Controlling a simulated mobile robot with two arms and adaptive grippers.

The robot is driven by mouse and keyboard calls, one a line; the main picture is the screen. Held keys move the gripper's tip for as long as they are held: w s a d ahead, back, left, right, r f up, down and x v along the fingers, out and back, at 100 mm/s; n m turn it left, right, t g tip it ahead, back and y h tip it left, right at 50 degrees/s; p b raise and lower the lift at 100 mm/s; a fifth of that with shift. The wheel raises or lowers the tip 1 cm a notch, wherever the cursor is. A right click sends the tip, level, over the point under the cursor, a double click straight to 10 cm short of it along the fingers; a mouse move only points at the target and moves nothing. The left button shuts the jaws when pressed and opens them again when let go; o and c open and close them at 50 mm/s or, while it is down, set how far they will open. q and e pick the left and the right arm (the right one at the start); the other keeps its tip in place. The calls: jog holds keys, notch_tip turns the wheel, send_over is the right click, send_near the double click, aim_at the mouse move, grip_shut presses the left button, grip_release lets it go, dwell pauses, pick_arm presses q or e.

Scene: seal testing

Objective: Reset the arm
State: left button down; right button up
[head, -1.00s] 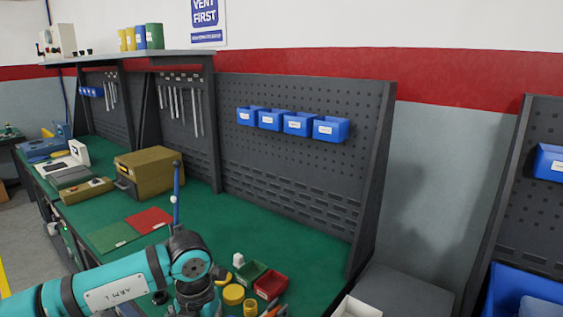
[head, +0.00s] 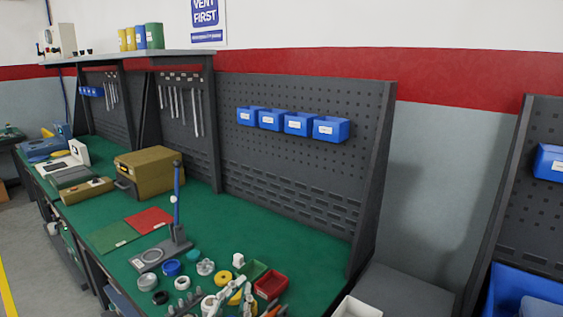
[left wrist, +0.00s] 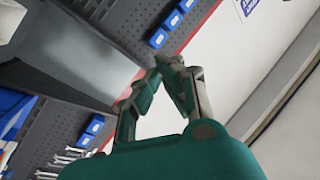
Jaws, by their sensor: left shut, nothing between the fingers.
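My left gripper (left wrist: 158,74) fills the middle of the left wrist view, its metal and teal fingers brought together with nothing between them. It points up past the pegboard and the white wall. In the head view its pale fingers (head: 234,288) show at the bottom edge, in front of the small parts on the green bench (head: 225,218). The rest of the left arm is out of that view. My right gripper is in neither view.
A grey stand with a blue post (head: 177,236), several rings and caps, a green bin (head: 254,269) and a red bin (head: 271,285) crowd the bench front. Red (head: 149,221) and green (head: 111,237) mats and a tan case (head: 150,170) lie farther left. The pegboard (head: 300,160) rises behind.

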pick_arm(q)
jog(key=s+a+f+n+g+y, duration=0.3)
jog(key=s+a+f+g, duration=0.15)
jog(key=f, duration=0.35)
jog(key=s+a+f+n+g+y, duration=0.3)
jog(key=a+f, duration=0.2)
jog(key=f, duration=0.3)
jog(key=s+a+f+g, duration=0.2)
jog(key=s+f+g, duration=0.25)
jog(key=s, duration=0.45)
jog(key=s+a+f+g, duration=0.1)
jog(key=s+f+g, duration=0.2)
jog(key=s+f, duration=0.4)
notch_tip(320, 180, down, 24)
jog(key=s+r+g, duration=0.1)
jog(key=s+g, duration=0.1)
jog(key=s+a+f+g, duration=0.1)
jog(key=s+a+f, duration=0.2)
jog(key=s+f, duration=1.4)
jog(key=shift+s+a+f, duration=0.15)
jog(key=shift+s+f, duration=0.2)
jog(key=shift+f, duration=0.3)
